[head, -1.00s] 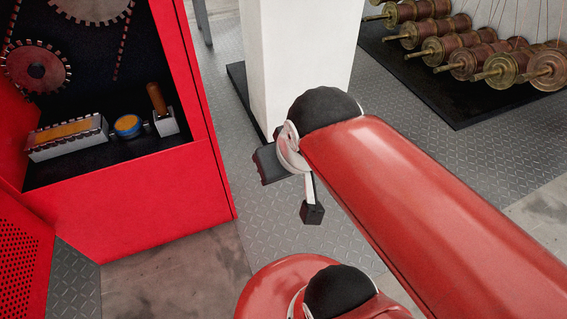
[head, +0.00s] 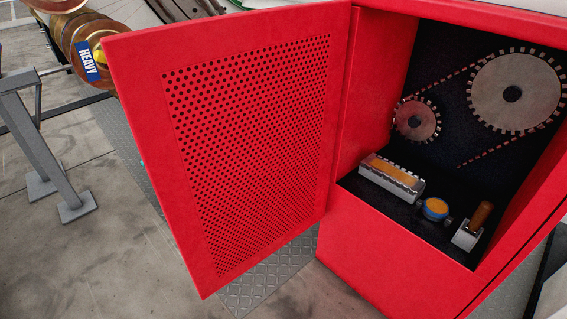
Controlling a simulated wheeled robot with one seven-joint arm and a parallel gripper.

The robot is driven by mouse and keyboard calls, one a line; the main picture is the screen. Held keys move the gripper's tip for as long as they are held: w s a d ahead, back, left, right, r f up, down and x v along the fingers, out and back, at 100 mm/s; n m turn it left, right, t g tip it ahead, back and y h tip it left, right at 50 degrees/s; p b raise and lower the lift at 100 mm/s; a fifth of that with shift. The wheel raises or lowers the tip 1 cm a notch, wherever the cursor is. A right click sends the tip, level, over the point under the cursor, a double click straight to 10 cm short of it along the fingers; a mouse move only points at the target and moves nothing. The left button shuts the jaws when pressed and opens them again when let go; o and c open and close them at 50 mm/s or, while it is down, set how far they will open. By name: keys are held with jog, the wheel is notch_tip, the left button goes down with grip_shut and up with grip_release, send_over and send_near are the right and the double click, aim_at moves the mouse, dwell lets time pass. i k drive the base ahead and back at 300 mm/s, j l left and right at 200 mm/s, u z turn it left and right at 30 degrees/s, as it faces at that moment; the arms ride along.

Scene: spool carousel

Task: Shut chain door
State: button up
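The chain door (head: 250,150) is a red panel with a perforated middle. It stands wide open, swung out to the left from its hinge side on the red cabinet (head: 370,270). Inside the dark opening are a large sprocket (head: 514,92), a smaller sprocket (head: 416,119) and a chain (head: 452,80). My gripper is not in view now.
On the cabinet's inner ledge are a metal box with an orange top (head: 392,178), a small blue-rimmed round tin (head: 435,209) and a block with a brown handle (head: 474,228). A grey stand (head: 45,150) and a spool labelled HEAVY (head: 92,58) are at left. Floor in front is clear.

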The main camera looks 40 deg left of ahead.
aim_at(232, 119)
jog(key=k+j, duration=0.1)
jog(key=j, duration=0.3)
jog(key=k+j, duration=0.15)
jog(key=j, duration=0.25)
jog(key=k+j, duration=0.1)
jog(key=j, duration=0.3)
jog(key=k+j, duration=0.15)
jog(key=j, duration=0.25)
jog(key=k+j, duration=0.1)
jog(key=j, duration=0.3)
jog(key=k+j, duration=0.15)
jog(key=j, duration=0.25)
jog(key=k+j, duration=0.1)
jog(key=j, duration=0.3)
jog(key=k+j, duration=0.15)
jog(key=j, duration=0.25)
jog(key=z, duration=0.05)
